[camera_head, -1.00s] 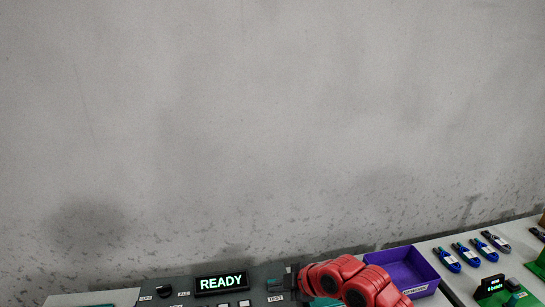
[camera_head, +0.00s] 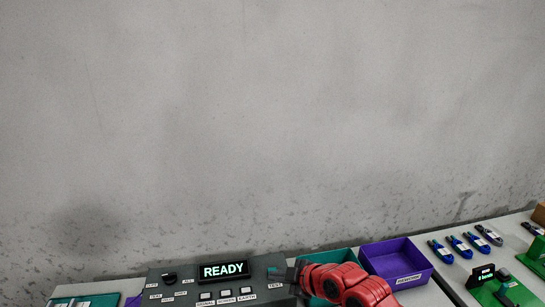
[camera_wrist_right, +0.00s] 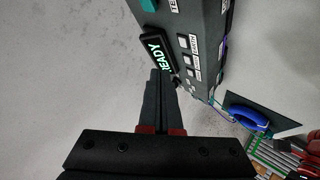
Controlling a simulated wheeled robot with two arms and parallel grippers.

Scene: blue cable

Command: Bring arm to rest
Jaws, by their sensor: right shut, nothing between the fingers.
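My right arm (camera_head: 345,283) is red and reaches in at the bottom of the head view. Its dark right gripper (camera_head: 282,275) is beside the right end of the grey test console (camera_head: 170,295). In the right wrist view the gripper fingers (camera_wrist_right: 158,80) are shut with nothing between them. The console's READY display (camera_wrist_right: 157,52) shows just past the fingertips there. A looped blue cable (camera_wrist_right: 248,120) lies on a dark plate to the right in the wrist view.
A teal bin (camera_head: 338,256) stands behind my right arm, and a purple bin (camera_head: 397,268) stands to its right. Several blue cable bundles (camera_head: 441,252) lie farther right. A green fixture (camera_head: 507,291) with a small display is at lower right. A plain grey wall is behind.

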